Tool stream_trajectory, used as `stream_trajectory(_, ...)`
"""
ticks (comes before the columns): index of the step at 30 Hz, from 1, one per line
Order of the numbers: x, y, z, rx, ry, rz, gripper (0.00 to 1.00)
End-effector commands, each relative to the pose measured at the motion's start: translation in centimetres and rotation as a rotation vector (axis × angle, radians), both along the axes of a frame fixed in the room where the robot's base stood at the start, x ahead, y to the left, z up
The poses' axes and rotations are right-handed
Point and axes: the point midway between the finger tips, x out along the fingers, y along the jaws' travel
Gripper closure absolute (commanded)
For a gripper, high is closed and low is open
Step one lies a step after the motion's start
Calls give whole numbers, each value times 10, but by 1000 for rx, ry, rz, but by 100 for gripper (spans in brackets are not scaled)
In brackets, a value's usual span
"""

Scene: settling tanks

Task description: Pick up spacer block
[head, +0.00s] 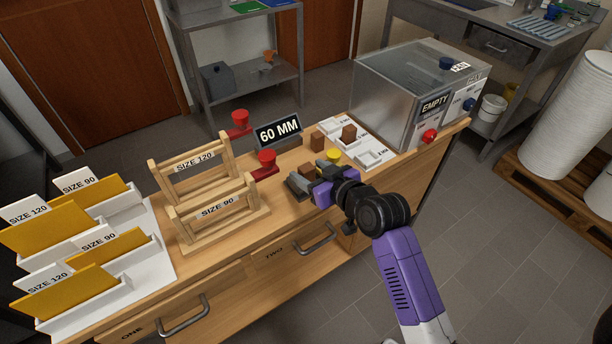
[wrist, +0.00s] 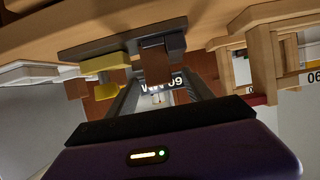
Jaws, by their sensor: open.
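Several brown blocks that look like spacer blocks are in view. One (head: 307,170) sits on the bench in a dark grey fixture (head: 297,186), right by my gripper (head: 314,185). In the wrist view this block (wrist: 154,56) shows just beyond the fingertips, beside a grey jaw on a dark plate (wrist: 105,47). My gripper (wrist: 158,82) is open, its two fingers apart, with nothing clearly held. Whether a finger touches the near block cannot be told.
A yellow knob (head: 333,155) stands close to my gripper. Little bench is clear around the fixture.

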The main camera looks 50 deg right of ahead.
Motion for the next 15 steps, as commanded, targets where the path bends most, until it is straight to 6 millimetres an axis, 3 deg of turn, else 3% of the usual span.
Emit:
stream_trajectory(9,37,-11,-14,1,-1,0,40)
stream_trajectory(15,45,-13,-20,1,0,-1,40)
